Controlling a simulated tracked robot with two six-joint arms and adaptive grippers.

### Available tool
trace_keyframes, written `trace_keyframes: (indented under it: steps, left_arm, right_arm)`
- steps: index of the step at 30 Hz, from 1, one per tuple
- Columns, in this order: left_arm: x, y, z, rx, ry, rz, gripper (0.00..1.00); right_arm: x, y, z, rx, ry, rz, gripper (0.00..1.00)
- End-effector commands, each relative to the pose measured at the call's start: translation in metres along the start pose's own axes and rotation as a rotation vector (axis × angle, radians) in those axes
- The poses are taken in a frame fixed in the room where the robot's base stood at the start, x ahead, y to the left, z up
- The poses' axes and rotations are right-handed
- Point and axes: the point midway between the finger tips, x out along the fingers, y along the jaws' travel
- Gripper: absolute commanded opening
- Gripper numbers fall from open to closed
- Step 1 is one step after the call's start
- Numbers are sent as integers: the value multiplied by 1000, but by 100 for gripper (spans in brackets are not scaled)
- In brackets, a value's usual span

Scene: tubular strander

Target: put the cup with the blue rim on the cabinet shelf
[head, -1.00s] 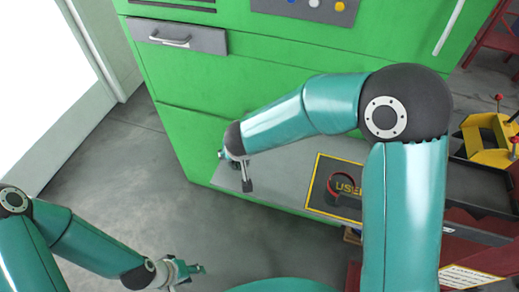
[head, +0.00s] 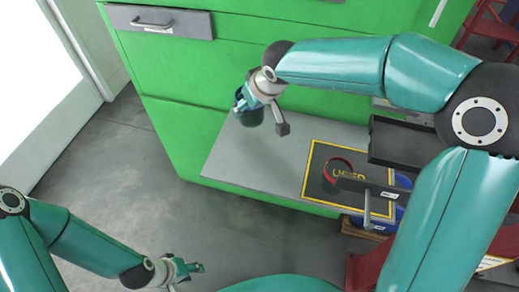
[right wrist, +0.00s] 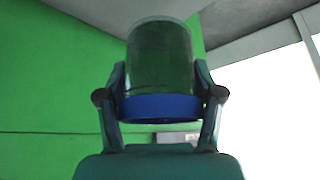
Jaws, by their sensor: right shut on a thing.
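The cup with the blue rim (right wrist: 160,105) is clear and dark-tinted, and sits between the two fingers of my right gripper in the right wrist view. Its rim is at the gripper's end and its body extends away from it. In the head view the cup (head: 249,118) shows as a dark shape under my right gripper (head: 259,106), over the grey ledge (head: 240,165) in front of the green cabinet. The gripper partly hides it. My left gripper (head: 190,270) is low at the left over the floor, away from the cup; its finger gap is unclear.
A mat (head: 318,190) with a yellow border and the word USED lies on the ledge, with a red-rimmed cup (head: 338,169) on it. A black tray (head: 395,145) is behind it. A closed grey drawer (head: 160,21) is in the green cabinet front (head: 200,70).

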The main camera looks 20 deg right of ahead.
Motion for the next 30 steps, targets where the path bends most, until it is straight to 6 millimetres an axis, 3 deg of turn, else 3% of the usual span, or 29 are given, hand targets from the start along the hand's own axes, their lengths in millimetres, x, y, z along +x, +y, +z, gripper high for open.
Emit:
trace_keyframes:
  steps: [1, 9, 14, 17, 30]
  left_arm:
    - [10, -4, 0, 0, 0, 0, 40]
    - [26, -10, 0, 0, 0, 0, 40]
    - [29, -11, 0, 0, 0, 0, 40]
    - [31, -11, 0, 0, 0, 0, 40]
    - [35, -12, 0, 0, 0, 0, 40]
  right_arm:
    - [-5, 5, -3, -30, 9, -19, 20]
    - [-46, 6, -18, -242, 4, -138, 20]
    - [-52, 5, -18, -300, -2, -171, 20]
    - [-40, 5, -11, -307, -6, -175, 20]
    - [55, 5, 44, -306, -6, -174, 20]
